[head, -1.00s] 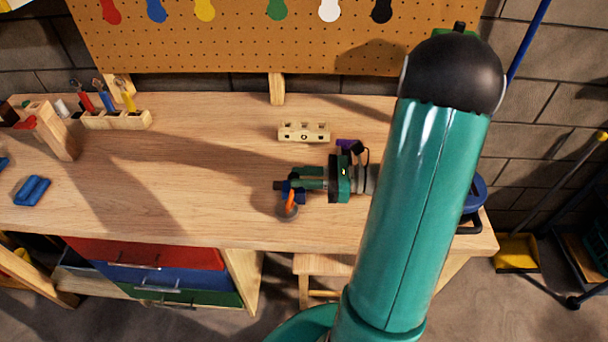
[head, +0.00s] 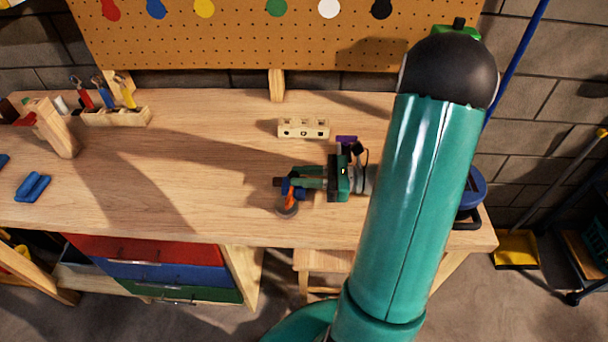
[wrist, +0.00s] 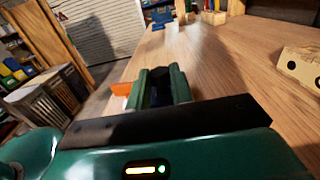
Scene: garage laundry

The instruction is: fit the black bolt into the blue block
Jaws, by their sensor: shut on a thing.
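My gripper (head: 291,183) is low over the workbench, its green fingers pointing left. It is shut on a dark piece, which appears to be the black bolt (head: 278,182), its end showing just beyond the fingertips. In the wrist view a dark shape (wrist: 159,93) sits between the fingers. A small blue piece (head: 297,191), which may be the blue block, shows right at the fingers, above an orange part (head: 292,201) and a round grey base (head: 287,211). I cannot tell whether the bolt touches or enters the blue piece. Orange also shows left of the fingers in the wrist view (wrist: 121,89).
A pale wooden block with holes (head: 303,128) stands behind my gripper, with a purple object (head: 346,139) nearby. Blue pieces (head: 32,187) and a wooden tool rack (head: 116,116) are at the left. The bench (head: 200,175) between is clear; its front edge is close.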

